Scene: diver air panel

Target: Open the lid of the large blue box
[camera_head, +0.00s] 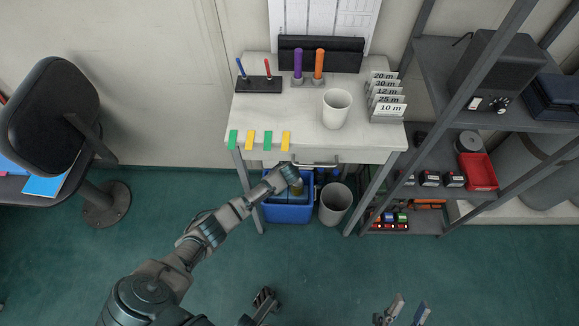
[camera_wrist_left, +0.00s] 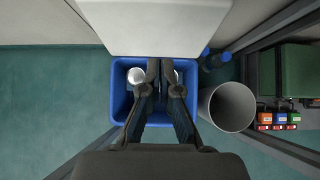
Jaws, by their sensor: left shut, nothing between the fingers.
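A blue box (camera_head: 288,212) stands on the floor under the front of the white table. In the left wrist view its blue rim (camera_wrist_left: 120,103) shows around an open top, with a silver round thing (camera_wrist_left: 137,75) inside; no raised lid shows. My left gripper (camera_head: 295,178) is over this box, and in the left wrist view its fingers (camera_wrist_left: 165,75) are shut and empty, hiding the box's middle. My right gripper (camera_head: 407,309) is low at the bottom edge of the head view, fingers apart and empty, far from the box.
A grey bin (camera_head: 335,204) stands right beside the box. The white table (camera_head: 300,130) overhangs it, with a cup (camera_head: 337,108) on top. A metal shelf (camera_head: 500,118) stands at right, with a dark blue case (camera_head: 556,98).

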